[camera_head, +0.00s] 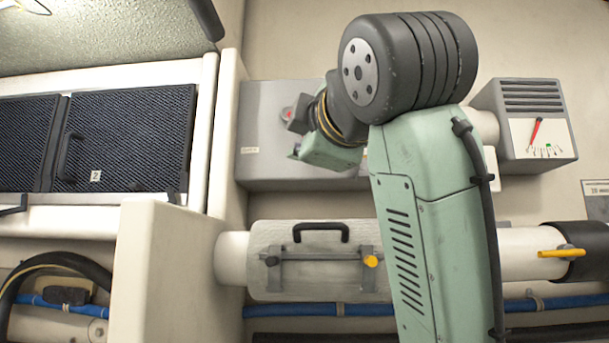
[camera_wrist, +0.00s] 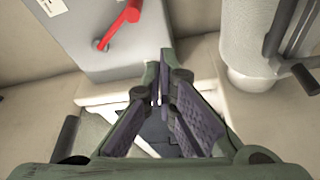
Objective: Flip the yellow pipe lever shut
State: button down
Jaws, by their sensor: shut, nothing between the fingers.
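The yellow lever (camera_head: 562,253) is at the right of the head view. It lies roughly horizontal, along the white pipe (camera_head: 520,248), beside a black sleeve on that pipe. My gripper (camera_wrist: 159,75) is shut and empty in the wrist view, its fingertips close together. In the head view my arm hides part of it, and it is up and left of the yellow lever, well apart from it, in front of the grey box. The yellow lever cannot be made out in the wrist view.
A red lever (camera_wrist: 122,24) on a grey box (camera_wrist: 90,40) is close ahead of my fingers. A grey clamped cover (camera_head: 320,240) with a black handle and yellow knob (camera_head: 371,261) sits left of my arm. A gauge box (camera_head: 530,125) is above the yellow lever. Blue hose (camera_head: 350,310) runs below.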

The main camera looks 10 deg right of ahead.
aim_at(565, 252)
jog(key=k, duration=1)
